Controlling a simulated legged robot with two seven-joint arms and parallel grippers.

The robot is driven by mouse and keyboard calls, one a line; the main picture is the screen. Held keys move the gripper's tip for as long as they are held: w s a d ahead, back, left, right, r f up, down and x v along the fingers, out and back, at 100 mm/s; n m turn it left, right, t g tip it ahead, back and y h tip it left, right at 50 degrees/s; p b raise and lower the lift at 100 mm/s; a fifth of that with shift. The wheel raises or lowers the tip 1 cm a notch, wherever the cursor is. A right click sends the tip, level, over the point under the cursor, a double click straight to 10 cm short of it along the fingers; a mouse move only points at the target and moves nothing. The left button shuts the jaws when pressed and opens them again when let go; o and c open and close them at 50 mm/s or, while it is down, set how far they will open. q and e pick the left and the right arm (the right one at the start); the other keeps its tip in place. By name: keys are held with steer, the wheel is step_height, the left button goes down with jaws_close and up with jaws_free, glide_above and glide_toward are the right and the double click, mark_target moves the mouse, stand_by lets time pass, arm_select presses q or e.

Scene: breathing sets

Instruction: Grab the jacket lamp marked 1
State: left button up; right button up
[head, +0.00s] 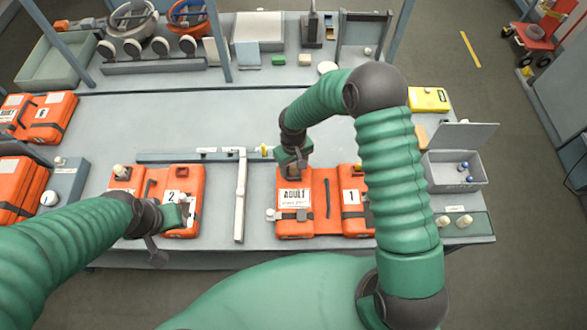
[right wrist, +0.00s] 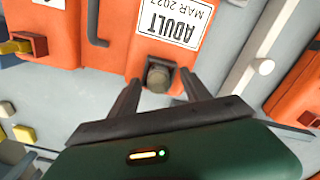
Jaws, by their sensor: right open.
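The orange jacket marked 1 (head: 320,222) lies on the table right of centre, with an ADULT label on its left half. In the right wrist view, a dark stubby lamp (right wrist: 158,75) sits at the edge of this jacket (right wrist: 105,55), below the ADULT label. My right gripper (right wrist: 160,88) is open, with one finger on each side of the lamp; I cannot tell whether they touch it. In the head view my right gripper (head: 293,161) is over the jacket's far edge and hides the lamp. My left gripper (head: 170,232) is by the jacket marked 2 (head: 187,181); its jaws are unclear.
A white bar (head: 240,200) separates the two jackets. A grey open box (head: 455,170) and a yellow case (head: 428,98) stand at the right. More orange jackets (head: 40,120) lie at the left. My right arm covers part of the table right of jacket 1.

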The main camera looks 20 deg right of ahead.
steer(key=shift+w+d+f, duration=0.15)
steer(key=shift+w, duration=0.15)
steer(key=shift+c, duration=0.4)
steer(key=shift+s+r, duration=0.2)
steer(key=shift+s, duration=0.1)
steer(key=c, duration=0.7)
steer(key=shift+w, duration=0.15)
jaws_close()
